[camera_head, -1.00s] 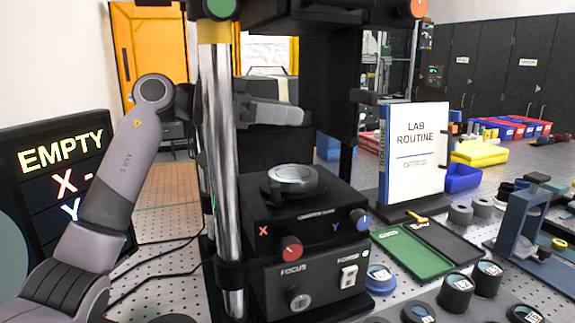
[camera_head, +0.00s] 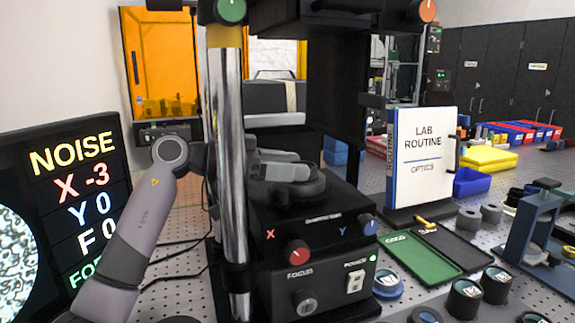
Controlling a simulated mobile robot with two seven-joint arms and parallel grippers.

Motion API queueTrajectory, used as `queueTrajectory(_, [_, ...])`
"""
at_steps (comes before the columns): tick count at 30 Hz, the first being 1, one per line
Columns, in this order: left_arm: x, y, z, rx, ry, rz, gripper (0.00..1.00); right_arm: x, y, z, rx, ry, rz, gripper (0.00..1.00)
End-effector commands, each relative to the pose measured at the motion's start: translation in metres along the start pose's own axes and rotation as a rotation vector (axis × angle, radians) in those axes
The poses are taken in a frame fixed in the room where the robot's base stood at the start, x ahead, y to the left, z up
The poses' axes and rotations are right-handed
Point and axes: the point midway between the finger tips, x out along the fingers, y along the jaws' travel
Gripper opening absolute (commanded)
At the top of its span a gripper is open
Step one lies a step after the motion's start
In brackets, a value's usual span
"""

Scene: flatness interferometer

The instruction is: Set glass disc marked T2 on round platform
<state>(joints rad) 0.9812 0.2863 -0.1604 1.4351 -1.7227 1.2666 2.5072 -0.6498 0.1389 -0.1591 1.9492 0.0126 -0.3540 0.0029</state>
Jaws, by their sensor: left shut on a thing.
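My left gripper (camera_head: 308,166) reaches behind the chrome post to the instrument's stage. It is shut on a dark-rimmed disc (camera_head: 311,188), which is low over the round platform. The fingers cover part of the disc, and no T2 mark is readable on it. The disc hides the platform's pale ring, so I cannot tell whether the two touch. The black stage (camera_head: 340,208) below carries X and Y knobs. My right gripper is not in view.
A chrome post (camera_head: 228,170) stands before the left arm. A monitor (camera_head: 75,200) at left reads NOISE, X -3, Y 0, F 0. A Lab Routine binder (camera_head: 420,150), a green tray (camera_head: 415,255) and several round pucks (camera_head: 465,297) stand right of the instrument.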

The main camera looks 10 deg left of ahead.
Motion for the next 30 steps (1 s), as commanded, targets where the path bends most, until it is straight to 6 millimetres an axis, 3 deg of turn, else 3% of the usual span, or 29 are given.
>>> queueTrajectory(1, [0.0,0.0,0.001,-0.001,-0.001,0.0,0.27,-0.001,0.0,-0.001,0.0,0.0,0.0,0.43])
queueTrajectory(2, [0.0,0.0,0.002,-0.001,-0.001,0.0,0.64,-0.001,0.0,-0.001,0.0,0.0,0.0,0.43])
queueTrajectory(3, [0.0,0.0,0.002,-0.001,-0.001,0.0,0.77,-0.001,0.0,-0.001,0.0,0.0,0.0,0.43])
queueTrajectory(4, [0.0,0.0,0.002,-0.001,-0.001,0.0,0.83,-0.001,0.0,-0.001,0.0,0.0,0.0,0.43])
queueTrajectory(15, [-0.001,0.0,-0.001,0.0,-0.001,-0.001,0.83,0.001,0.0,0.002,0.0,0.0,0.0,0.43])
queueTrajectory(30, [-0.07,-0.001,0.0,-0.002,-0.002,-0.001,0.83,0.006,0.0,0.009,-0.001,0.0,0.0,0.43])
